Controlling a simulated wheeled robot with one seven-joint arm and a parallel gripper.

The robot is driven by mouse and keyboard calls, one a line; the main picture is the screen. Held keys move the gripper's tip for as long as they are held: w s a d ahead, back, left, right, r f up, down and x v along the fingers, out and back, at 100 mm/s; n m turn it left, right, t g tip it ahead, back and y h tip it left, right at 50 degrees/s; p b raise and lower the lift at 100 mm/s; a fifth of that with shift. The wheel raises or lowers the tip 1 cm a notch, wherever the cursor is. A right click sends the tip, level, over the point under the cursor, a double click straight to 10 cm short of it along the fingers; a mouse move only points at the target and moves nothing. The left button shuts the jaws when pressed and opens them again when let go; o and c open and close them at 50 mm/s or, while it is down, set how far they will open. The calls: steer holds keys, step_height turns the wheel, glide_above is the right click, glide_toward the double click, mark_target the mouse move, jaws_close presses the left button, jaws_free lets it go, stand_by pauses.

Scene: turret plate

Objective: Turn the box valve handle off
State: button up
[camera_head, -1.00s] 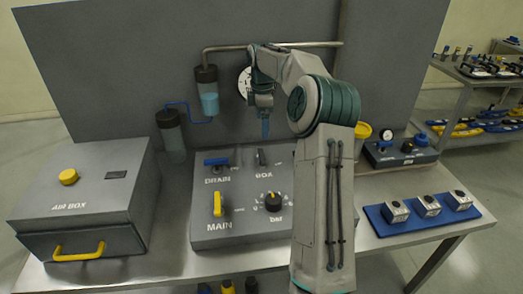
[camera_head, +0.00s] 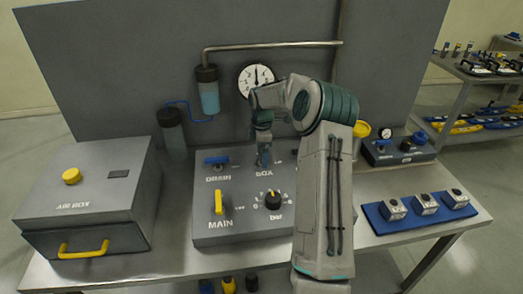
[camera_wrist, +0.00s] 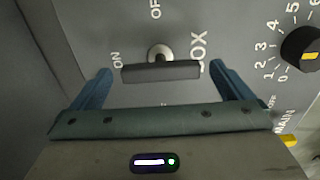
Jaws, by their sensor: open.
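The box valve handle (camera_wrist: 160,72) is a dark grey bar on a pale round stem, on the grey panel (camera_head: 238,232). In the wrist view the bar lies crosswise, one end toward the ON mark and the other toward the BOX lettering; the OFF mark is above the stem. My gripper (camera_wrist: 161,70) is open, with one blue finger beyond each end of the bar and a gap on both sides. In the head view my gripper (camera_head: 264,160) points down over the BOX lettering and hides the handle.
Close by on the panel are the blue DRAIN handle (camera_head: 216,161), the yellow MAIN handle (camera_head: 218,202) and the black bar dial (camera_head: 273,200). A round gauge (camera_head: 256,79) and a pipe (camera_head: 270,46) are behind. The air box (camera_head: 85,185) stands left.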

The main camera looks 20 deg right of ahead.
steer(key=shift+c, duration=0.3)
steer(key=c, duration=0.9)
steer(key=shift+c, duration=0.2)
steer(key=shift+m, duration=0.4)
steer(key=m+b, duration=0.2)
steer(key=m, duration=0.1)
steer(key=shift+m, duration=0.3)
steer(key=m+b, duration=0.1)
steer(key=m, duration=0.3)
steer(key=shift+m, duration=0.4)
steer(key=m+b, duration=0.1)
steer(key=m, duration=0.3)
steer(key=shift+a+r, duration=0.1)
steer(key=m, duration=0.4)
steer(key=shift+m, duration=0.5)
